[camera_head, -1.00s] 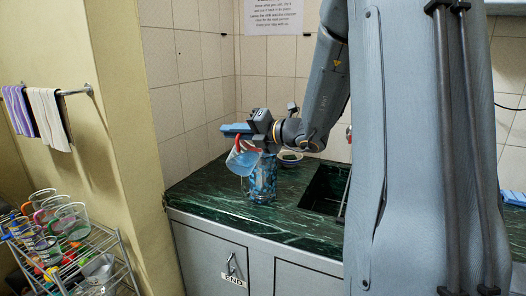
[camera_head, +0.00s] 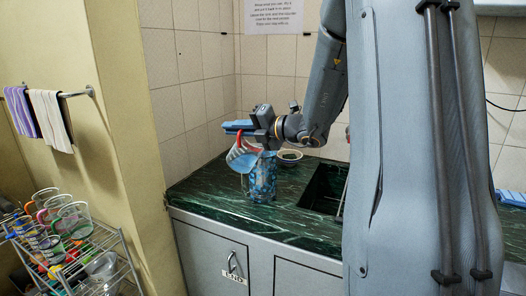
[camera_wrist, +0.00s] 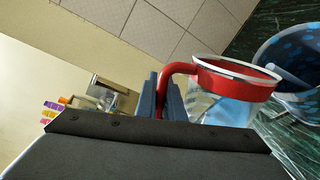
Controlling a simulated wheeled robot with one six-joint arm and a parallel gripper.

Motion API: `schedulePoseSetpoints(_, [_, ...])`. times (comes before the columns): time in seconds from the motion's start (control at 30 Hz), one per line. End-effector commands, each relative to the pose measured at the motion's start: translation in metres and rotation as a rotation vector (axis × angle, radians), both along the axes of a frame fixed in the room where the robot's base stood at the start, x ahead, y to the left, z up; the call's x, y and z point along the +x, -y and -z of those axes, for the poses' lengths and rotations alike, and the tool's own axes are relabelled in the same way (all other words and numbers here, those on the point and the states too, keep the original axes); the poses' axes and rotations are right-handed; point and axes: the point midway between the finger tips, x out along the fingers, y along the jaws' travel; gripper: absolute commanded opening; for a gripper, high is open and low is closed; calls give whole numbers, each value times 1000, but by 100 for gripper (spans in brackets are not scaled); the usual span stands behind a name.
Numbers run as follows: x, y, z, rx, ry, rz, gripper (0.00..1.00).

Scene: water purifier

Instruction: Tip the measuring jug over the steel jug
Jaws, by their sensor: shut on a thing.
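The measuring jug (camera_head: 240,160) is clear with a red rim band and red handle. My gripper (camera_head: 240,129) is shut on its handle, which shows between the blue finger pads in the wrist view (camera_wrist: 163,98). The jug is tilted, at the upper left of the steel jug (camera_head: 264,180). The steel jug looks bluish and patterned and stands upright on the green counter. Its open mouth (camera_wrist: 290,60) is beside the measuring jug's rim in the wrist view. I cannot tell whether liquid is flowing between them.
A bowl (camera_head: 289,157) sits behind the steel jug, near the sink (camera_head: 324,188). The green marble counter (camera_head: 215,201) is mostly clear in front. A wire rack (camera_head: 85,262) with several jugs stands at lower left; towels (camera_head: 48,118) hang on the wall.

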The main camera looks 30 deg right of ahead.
Motion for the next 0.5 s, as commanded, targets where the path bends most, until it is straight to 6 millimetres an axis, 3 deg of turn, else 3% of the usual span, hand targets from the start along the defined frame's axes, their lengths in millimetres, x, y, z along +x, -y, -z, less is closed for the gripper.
schedulePoseSetpoints(0.5, [2,5,-7,48,-35,0,0])
